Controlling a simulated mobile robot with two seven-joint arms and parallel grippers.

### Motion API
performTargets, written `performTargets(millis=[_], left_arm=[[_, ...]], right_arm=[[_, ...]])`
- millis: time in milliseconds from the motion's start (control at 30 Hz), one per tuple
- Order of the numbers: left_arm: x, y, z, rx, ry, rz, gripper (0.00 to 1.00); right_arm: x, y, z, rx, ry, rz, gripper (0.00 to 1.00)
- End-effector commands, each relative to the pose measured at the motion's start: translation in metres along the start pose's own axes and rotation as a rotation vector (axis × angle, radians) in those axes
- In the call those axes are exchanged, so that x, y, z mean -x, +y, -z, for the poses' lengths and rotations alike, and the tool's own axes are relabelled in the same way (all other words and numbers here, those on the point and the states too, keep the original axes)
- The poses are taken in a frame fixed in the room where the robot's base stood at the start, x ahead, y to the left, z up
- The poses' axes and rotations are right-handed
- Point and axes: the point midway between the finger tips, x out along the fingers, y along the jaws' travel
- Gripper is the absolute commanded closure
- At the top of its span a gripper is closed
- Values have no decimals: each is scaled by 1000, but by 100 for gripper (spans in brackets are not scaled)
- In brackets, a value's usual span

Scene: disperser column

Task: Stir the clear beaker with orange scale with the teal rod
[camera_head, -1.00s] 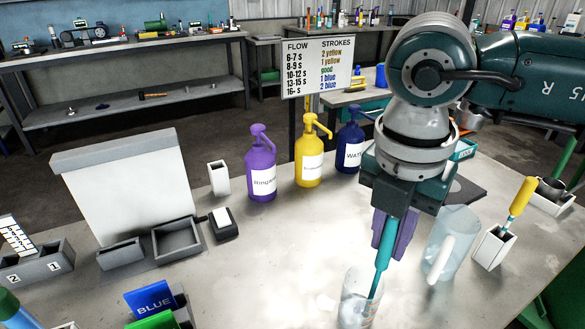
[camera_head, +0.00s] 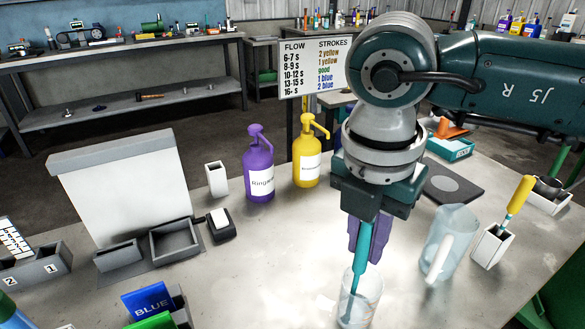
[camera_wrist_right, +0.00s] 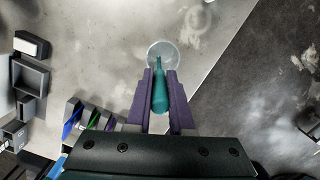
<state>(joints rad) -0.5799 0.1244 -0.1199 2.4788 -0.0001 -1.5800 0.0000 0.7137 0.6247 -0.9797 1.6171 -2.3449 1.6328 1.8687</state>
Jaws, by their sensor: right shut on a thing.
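The clear beaker with orange scale (camera_head: 366,303) stands near the front edge of the bench in the head view, with faint orange marks on its right side. My right gripper (camera_head: 366,250) is above it, shut on the teal rod (camera_head: 360,275). The rod points down, slightly tilted, and its lower end is inside the beaker. In the right wrist view the rod (camera_wrist_right: 159,88) lies between the purple fingers (camera_wrist_right: 160,95), with the round beaker rim (camera_wrist_right: 163,52) beyond. My left gripper is not in view.
A clear jug (camera_head: 450,245) with a white handle stands close to the right of the beaker. A white holder (camera_head: 490,247) with a yellow-handled tool stands beyond it. Purple (camera_head: 259,170) and yellow (camera_head: 307,160) pump bottles are behind. A blue card (camera_head: 150,300) is at front left.

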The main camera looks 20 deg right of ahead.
Motion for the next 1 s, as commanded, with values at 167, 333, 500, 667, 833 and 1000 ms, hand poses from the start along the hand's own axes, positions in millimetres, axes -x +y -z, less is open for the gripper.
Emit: performTargets(millis=[167,333,500,667,833,1000], left_arm=[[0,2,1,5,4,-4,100],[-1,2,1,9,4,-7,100],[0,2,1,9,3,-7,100],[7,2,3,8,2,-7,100],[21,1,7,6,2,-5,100],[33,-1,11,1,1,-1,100]], right_arm=[[-1,-5,-13,-2,-2,0,100],[-2,-5,-14,-1,-2,0,100],[-1,-5,-14,-1,-1,-1,100],[8,-5,-15,-1,-1,-1,100],[24,-4,-17,-1,-1,-2,100],[39,-4,-19,-1,-1,-2,100]])
